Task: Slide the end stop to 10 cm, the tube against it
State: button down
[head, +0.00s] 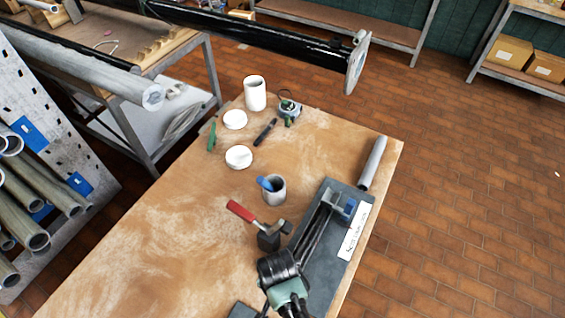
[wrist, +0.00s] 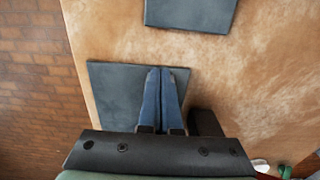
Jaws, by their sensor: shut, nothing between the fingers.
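A dark grey base plate (head: 349,272) with black rails lies along the right side of the table, with a white label on it. A blue and grey block, seemingly the end stop (head: 343,205), sits near its far end. A grey tube (head: 373,162) lies beyond the plate near the table's right edge, apart from the block. My gripper (head: 285,282) is over the near part of the plate; its fingers are hidden in the head view. In the wrist view its blue fingers (wrist: 167,72) are together and empty above a dark plate (wrist: 110,90).
A red-handled clamp (head: 255,222) and a grey cup (head: 274,190) stand left of the plate. White lids (head: 239,157), a white cylinder (head: 255,93) and a tape measure (head: 289,110) are at the back. A black flanged mast (head: 270,35) hangs beyond. The table's left middle is clear.

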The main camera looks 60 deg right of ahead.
jog(key=shift+d, duration=0.9)
jog(key=shift+w+d, duration=0.15)
jog(key=shift+d, duration=0.85)
